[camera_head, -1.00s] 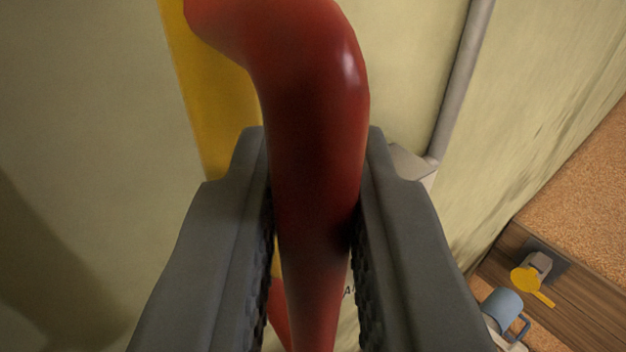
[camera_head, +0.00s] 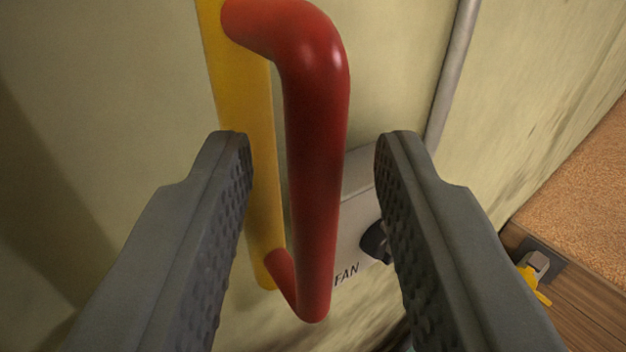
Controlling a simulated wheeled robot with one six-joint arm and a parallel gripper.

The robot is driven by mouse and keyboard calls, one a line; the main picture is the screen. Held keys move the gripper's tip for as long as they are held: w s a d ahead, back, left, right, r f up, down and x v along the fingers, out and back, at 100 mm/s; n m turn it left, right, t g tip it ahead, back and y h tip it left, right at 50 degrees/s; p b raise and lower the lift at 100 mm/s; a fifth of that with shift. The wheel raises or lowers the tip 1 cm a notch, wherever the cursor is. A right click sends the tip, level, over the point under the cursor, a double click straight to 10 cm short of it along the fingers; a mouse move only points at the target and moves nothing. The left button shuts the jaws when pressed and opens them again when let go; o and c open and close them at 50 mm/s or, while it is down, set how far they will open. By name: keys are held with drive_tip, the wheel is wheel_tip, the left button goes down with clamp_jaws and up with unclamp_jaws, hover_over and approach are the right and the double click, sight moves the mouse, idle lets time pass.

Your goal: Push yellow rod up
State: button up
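The yellow rod (camera_head: 260,165) runs up the pale wall, slightly tilted in the picture. A red D-shaped handle (camera_head: 317,150) is joined to it at the handle's top and bottom ends. My gripper (camera_head: 310,140) is open, with a finger on each side of the red handle and a visible gap on both sides. The left finger hides part of the rod's left edge. The rod's top end is cut off by the frame.
A grey box labelled FAN (camera_head: 357,225) with a dark knob (camera_head: 374,241) is on the wall behind the right finger. A grey pipe (camera_head: 453,75) runs up the wall corner. A wooden surface (camera_head: 575,295) with a yellow item (camera_head: 535,285) lies at the lower right.

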drive_tip(key=s, duration=1.4)
drive_tip(key=shift+s+d, duration=0.3)
drive_tip(key=shift+s, duration=0.05)
drive_tip(key=s+a+f, duration=0.1)
drive_tip(key=s+f, duration=3.3)
drive_tip(key=shift+s+f+m+g+h, duration=0.3)
drive_tip(key=shift+s, duration=0.1)
